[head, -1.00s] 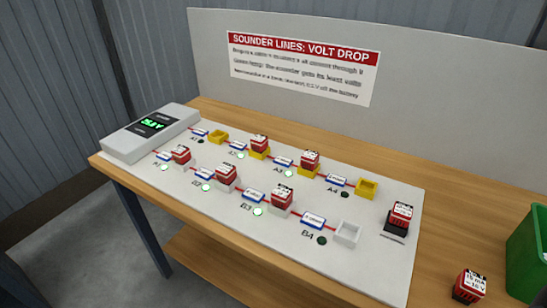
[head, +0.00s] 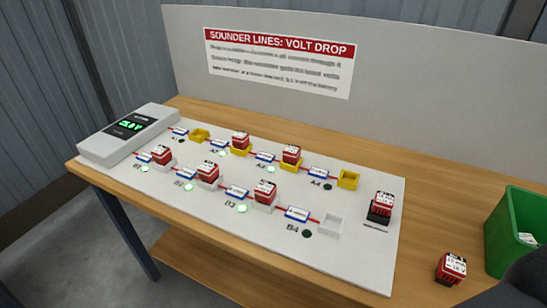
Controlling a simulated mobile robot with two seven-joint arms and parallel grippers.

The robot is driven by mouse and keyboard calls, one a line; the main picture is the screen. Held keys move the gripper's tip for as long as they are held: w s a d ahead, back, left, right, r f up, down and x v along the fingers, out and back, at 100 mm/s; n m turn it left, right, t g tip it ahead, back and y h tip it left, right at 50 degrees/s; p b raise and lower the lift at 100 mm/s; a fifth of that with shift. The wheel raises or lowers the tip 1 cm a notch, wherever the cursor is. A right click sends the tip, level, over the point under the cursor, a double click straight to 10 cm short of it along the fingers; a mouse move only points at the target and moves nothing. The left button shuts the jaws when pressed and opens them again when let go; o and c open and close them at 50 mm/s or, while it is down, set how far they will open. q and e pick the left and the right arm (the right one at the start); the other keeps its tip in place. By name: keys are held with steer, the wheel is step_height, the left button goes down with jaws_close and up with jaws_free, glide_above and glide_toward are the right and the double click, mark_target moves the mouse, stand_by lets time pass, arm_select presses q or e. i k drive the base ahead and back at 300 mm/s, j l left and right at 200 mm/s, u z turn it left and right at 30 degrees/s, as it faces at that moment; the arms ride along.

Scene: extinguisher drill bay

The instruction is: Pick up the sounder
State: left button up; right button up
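Several red sounders with white labelled tops are in the head view. One (head: 451,267) stands loose on the bare wood at the right, left of the green bin. Another (head: 383,206) sits on a black holder at the board's right end. The others sit in board sockets: two in the yellow row (head: 240,141) (head: 291,155), and three in the white row (head: 161,155) (head: 208,172) (head: 265,190). Neither gripper's fingers show. A dark rounded shape at the lower right corner, probably part of my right arm, covers part of the bin.
The white board (head: 250,232) lies on a wooden bench (head: 428,215). Yellow sockets at A1 (head: 200,134) and A4 (head: 348,180) and a white one at B4 (head: 333,225) are empty. A grey meter (head: 128,135) is at left. The green bin (head: 505,235) holds a white-labelled item.

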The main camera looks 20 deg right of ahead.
mark_target(383, 203)
steer(key=z, duration=1.45)
steer(key=k+z, duration=0.2)
steer(key=z, duration=0.4)
